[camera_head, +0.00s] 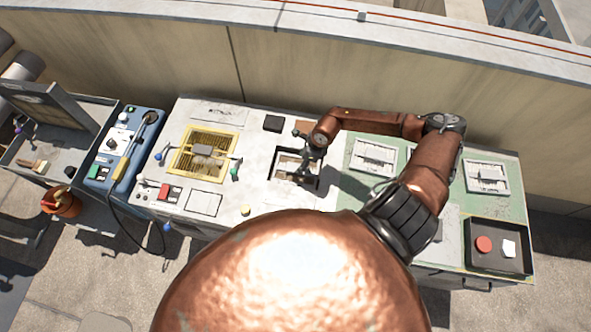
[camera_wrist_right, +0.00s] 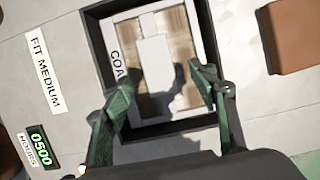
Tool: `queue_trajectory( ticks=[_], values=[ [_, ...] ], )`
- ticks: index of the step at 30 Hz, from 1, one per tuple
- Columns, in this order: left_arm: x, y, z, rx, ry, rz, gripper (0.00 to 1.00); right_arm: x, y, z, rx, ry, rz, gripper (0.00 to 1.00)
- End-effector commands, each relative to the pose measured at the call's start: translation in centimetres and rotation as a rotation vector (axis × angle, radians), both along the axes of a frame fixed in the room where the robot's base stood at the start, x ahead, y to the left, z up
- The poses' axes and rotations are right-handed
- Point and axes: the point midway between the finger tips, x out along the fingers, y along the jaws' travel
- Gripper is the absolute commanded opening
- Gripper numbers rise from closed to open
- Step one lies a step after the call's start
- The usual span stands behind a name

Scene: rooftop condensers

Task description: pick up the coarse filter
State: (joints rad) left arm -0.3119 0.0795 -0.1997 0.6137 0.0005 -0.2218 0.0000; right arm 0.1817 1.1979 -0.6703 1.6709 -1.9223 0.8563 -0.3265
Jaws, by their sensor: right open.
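The coarse filter (camera_head: 287,164) lies in a dark-rimmed square recess in the white bench top. In the right wrist view the filter (camera_wrist_right: 179,28) has a pale frame partly lettered "COA", brown panels and a white central bar; the rest of the lettering is hidden. My right gripper (camera_head: 301,176) is over the recess and covers part of it. In the right wrist view my right gripper (camera_wrist_right: 162,79) is open, its two green-grey fingers spread over the near part of the filter, with nothing between them. I cannot tell whether they touch it. My left gripper is not in view.
A brown block (camera_wrist_right: 293,36) and a black block (camera_head: 273,123) are beside the recess. A yellow-framed grille (camera_head: 184,165) is to the left, near a blue unit (camera_head: 143,138). Framed panels (camera_head: 374,155) and a dark tray (camera_head: 510,262) are on the right. A wall (camera_head: 300,75) runs behind.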

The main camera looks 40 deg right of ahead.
Motion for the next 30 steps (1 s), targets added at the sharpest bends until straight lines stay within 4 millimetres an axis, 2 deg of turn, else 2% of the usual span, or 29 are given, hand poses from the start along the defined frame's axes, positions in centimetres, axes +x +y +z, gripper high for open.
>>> queue_trajectory(
  ticks=[2,5,9,12,16,30],
  values=[
    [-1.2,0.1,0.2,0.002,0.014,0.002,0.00,0.2,0.6,-1.0,0.005,0.000,-0.001,0.54],
    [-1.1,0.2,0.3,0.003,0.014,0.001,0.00,0.4,1.0,-2.4,0.004,-0.001,-0.004,0.54],
    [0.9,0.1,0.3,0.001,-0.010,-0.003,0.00,0.7,1.0,-3.9,0.001,0.000,-0.005,0.54],
    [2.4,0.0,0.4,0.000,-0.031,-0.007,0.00,0.7,1.1,-4.1,0.000,-0.002,-0.003,0.54],
    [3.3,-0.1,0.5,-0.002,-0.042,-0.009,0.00,0.7,1.0,-4.1,0.000,-0.002,-0.003,0.54],
    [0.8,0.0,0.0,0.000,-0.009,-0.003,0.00,0.7,1.0,-4.5,0.000,-0.001,-0.004,0.54]
  ],
)
